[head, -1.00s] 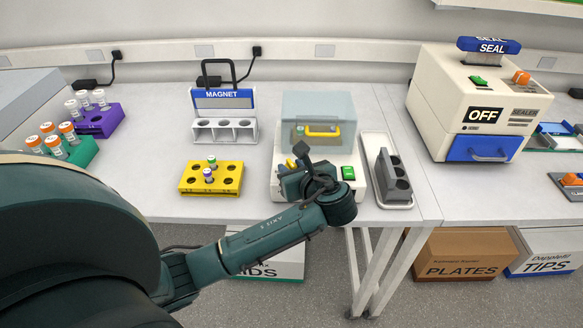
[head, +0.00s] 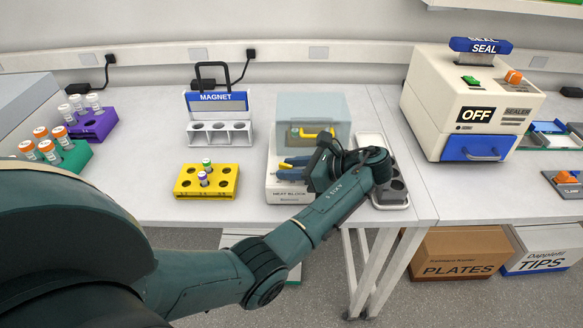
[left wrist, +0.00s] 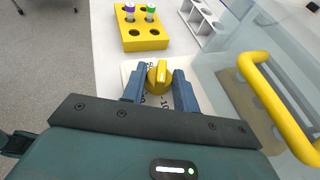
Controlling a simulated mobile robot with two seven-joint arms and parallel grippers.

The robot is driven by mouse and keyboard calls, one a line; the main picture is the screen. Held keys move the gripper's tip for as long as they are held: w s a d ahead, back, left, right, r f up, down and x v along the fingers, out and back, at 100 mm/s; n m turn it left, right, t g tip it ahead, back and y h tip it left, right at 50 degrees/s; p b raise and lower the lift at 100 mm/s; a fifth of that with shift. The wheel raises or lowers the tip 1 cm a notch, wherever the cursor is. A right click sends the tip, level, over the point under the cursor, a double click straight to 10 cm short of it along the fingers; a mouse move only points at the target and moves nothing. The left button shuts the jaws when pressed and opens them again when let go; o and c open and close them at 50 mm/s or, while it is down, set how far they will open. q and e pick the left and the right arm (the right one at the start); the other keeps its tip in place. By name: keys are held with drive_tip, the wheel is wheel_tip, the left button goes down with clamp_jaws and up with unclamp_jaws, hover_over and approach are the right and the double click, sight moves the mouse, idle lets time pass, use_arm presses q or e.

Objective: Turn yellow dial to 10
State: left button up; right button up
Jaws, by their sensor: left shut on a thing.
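The yellow dial (left wrist: 158,77) sits on the front of the white heat block (head: 285,190), with printed numbers around it; "50" and "10" show partly in the left wrist view. My left gripper (left wrist: 159,88) has its two blue fingers on either side of the dial and is shut on it. The dial's exact pointer setting is hard to read. My right gripper is not in view.
The heat block has a clear lid with a yellow handle (head: 317,133), close to my gripper. A yellow tube rack (head: 228,188) stands to the left, a magnet rack (head: 218,132) behind it. A grey holder in a tray (head: 369,142) is at the right, partly behind my arm.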

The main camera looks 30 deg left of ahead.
use_arm(q)
drive_tip(key=shift+g, duration=0.3)
drive_tip(key=o, duration=1)
drive_tip(key=shift+c, duration=0.2)
